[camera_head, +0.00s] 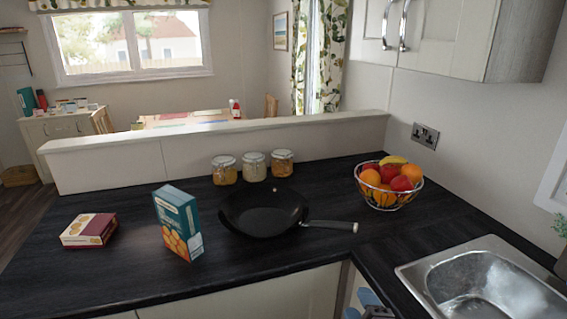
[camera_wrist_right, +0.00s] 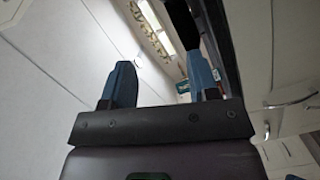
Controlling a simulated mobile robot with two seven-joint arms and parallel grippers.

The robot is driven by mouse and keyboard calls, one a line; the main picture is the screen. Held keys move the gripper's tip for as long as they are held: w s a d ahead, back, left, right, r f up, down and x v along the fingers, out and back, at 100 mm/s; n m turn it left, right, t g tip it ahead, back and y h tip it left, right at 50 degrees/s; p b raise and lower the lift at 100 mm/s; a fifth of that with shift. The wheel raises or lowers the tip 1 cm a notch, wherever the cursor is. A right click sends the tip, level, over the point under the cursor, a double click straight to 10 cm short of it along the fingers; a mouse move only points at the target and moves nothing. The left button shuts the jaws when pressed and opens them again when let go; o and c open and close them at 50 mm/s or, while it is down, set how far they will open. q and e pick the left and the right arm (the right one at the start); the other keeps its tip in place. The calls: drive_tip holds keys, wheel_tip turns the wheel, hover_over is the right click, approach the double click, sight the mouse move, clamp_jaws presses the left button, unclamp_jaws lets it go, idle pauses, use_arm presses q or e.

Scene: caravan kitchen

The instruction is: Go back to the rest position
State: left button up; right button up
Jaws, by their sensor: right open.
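My right gripper (camera_head: 370,305) shows at the bottom edge of the head view, low in front of the counter's front edge and partly cut off by the frame. In the right wrist view my right gripper (camera_wrist_right: 162,75) has its two blue fingers apart, with nothing held between them. It is clear of the things on the counter. My left gripper is in neither view.
The dark counter (camera_head: 110,270) holds a black pan (camera_head: 262,212), a teal box (camera_head: 178,222), a small red box (camera_head: 89,231), a fruit basket (camera_head: 390,183) and glass jars (camera_head: 254,167). A steel sink (camera_head: 485,280) is at right. A cupboard (camera_head: 450,35) hangs above.

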drive_tip(key=s+d+f+m+g+h, duration=0.1)
drive_tip(key=s+d+f+m+g, duration=0.1)
drive_tip(key=s+d+f+m, duration=0.4)
drive_tip(key=s+d+f+m+g+h, duration=0.2)
drive_tip(key=s+d+f+m, duration=0.3)
drive_tip(key=s, duration=0.8)
wheel_tip(320, 180, down, 5)
drive_tip(key=m+g, duration=0.1)
drive_tip(key=m, duration=0.2)
drive_tip(key=shift+d+r+m, duration=0.15)
drive_tip(key=shift+d+m, duration=0.2)
drive_tip(key=shift+m, duration=0.05)
drive_tip(key=shift+c, duration=1.2)
